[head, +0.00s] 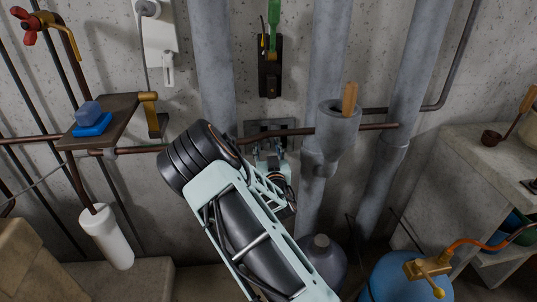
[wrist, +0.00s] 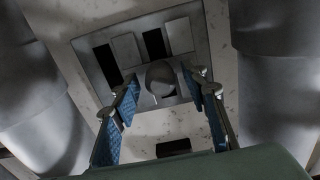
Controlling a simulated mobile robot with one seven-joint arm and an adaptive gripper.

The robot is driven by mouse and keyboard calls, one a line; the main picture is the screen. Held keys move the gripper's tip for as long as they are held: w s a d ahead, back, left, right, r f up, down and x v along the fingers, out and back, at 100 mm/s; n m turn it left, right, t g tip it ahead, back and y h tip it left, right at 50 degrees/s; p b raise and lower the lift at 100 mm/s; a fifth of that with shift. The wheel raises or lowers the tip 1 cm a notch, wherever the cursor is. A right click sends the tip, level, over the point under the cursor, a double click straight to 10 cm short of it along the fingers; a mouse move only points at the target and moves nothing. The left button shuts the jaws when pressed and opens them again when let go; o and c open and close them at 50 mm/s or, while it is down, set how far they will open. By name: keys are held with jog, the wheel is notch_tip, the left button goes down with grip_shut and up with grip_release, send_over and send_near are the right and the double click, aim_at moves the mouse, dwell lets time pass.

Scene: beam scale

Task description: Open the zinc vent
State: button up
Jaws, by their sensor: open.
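The zinc vent (head: 258,127) is a grey plate low on the concrete wall between two thick pipes. My arm and a brown pipe partly cover it in the head view. In the wrist view the vent (wrist: 124,48) fills the upper middle, with light slats, dark slots and a rounded grey knob (wrist: 160,76) at its lower middle. Dark gaps show between the slats. My gripper (wrist: 163,92) is open, its two blue-padded fingers either side of the knob in the picture. I cannot tell whether they touch it. In the head view my gripper (head: 277,180) is just below the vent.
Thick grey pipes (head: 213,70) flank the vent, and a thin brown pipe (head: 355,128) crosses in front. A grey cup with a wooden handle (head: 339,122) stands at right. A black switch with a green handle (head: 270,70) is above. A shelf with a blue block (head: 92,124) is left.

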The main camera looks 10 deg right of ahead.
jog(key=s, duration=1.1)
jog(key=shift+s, duration=0.25)
